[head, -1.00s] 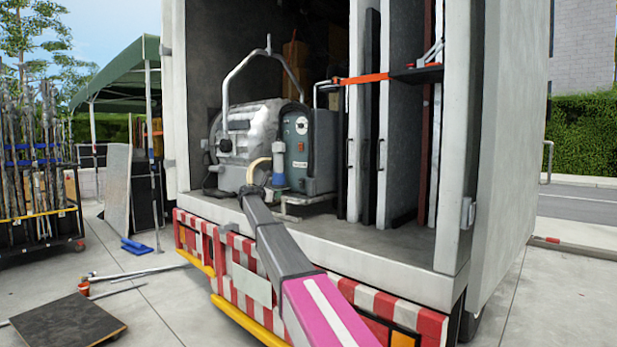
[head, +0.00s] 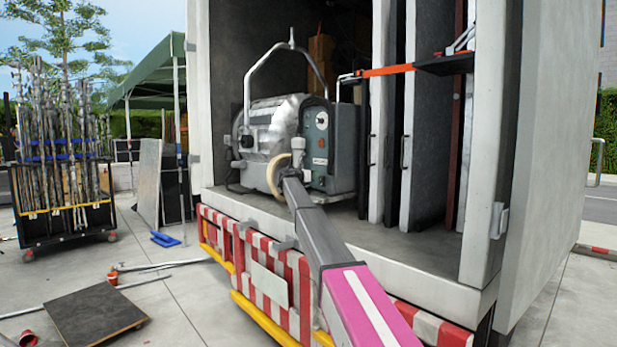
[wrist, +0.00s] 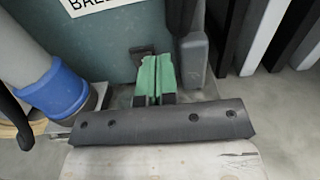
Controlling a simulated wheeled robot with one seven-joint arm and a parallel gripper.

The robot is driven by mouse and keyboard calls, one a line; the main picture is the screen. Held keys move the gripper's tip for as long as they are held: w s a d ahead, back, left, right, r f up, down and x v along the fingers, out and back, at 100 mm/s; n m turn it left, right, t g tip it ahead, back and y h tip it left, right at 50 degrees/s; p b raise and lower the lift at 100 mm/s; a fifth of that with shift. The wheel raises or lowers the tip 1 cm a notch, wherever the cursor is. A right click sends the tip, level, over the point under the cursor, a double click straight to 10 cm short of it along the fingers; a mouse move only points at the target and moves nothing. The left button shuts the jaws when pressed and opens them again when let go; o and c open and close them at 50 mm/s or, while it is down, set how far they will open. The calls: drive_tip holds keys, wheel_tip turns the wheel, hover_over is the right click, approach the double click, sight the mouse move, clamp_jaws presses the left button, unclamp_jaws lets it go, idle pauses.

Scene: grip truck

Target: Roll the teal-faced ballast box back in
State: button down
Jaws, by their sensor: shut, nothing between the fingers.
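The ballast box (head: 319,143) stands on the truck bed beside a silver lamp housing. Its teal front, with a dial and a white label, faces out. My arm reaches over the bed edge to the foot of that front; its far end hides my fingers in the head view. In the wrist view the teal face (wrist: 105,48) fills the top. My gripper (wrist: 153,72) has green fingers, shut together and empty, in front of the low part of the face. Whether they touch it cannot be told. A dark bolted bar covers the finger bases.
The silver lamp housing (head: 275,125) is close on the left. A pale cylinder with a blue band (wrist: 62,88) is left of my fingers. Upright panels (head: 430,140) stand to the right, with bare bed floor (head: 410,245) in front.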

sight(327, 172)
drive_tip(key=x, duration=0.7)
drive_tip(key=shift+d, duration=0.15)
